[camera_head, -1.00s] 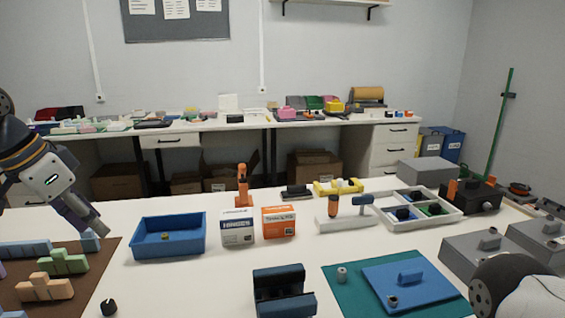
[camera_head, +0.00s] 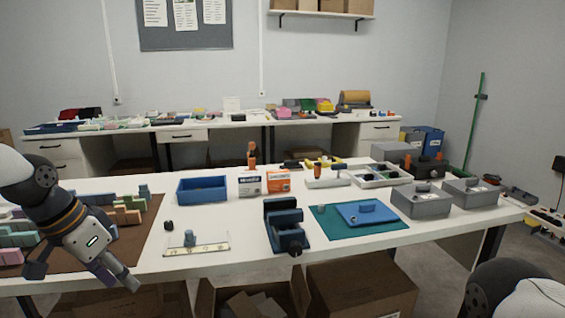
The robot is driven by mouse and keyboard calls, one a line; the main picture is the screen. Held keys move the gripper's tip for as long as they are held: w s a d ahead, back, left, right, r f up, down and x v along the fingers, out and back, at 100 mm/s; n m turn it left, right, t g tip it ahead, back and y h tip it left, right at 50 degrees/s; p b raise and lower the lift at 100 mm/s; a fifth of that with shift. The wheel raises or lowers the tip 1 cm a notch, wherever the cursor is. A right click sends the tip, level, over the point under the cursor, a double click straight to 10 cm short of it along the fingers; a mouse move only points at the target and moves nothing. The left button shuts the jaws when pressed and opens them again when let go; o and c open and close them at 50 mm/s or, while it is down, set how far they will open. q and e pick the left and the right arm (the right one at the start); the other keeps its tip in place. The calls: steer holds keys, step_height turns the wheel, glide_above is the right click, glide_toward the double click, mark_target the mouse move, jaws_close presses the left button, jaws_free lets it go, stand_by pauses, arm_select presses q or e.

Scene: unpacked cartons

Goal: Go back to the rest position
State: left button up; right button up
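My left gripper (camera_head: 122,278) hangs in the lower left of the head view, in front of the near table's front edge and pointing down to the right. Its fingers show nearly from the side, so I cannot tell whether they are open or shut. I see no object held in it. My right gripper is out of view. Only a white and dark part of my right arm shows at the lower right.
The white near table (camera_head: 345,247) bears a brown mat (camera_head: 135,235) with blocks, a blue bin (camera_head: 203,190), a blue holder (camera_head: 285,228), a teal mat (camera_head: 340,228) and grey boxes (camera_head: 420,203).

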arm_select(q)
steer(key=s+d+f+n+g, duration=0.15)
steer(key=s+d+f, duration=0.25)
steer(key=s+f, duration=0.5)
steer(key=s+d+f+n+g, duration=0.15)
steer(key=s+d+f, duration=0.35)
steer(key=f, duration=0.7)
steer(key=s+f+n+g+y, duration=0.1)
steer(key=s+f, duration=0.2)
steer(key=s, duration=0.9)
steer(key=s+a+f+n+g+y, duration=0.1)
steer(key=s+f, duration=0.2)
steer(key=s, duration=1)
steer(key=shift+a+g, duration=0.25)
steer(key=shift+g, duration=0.05)
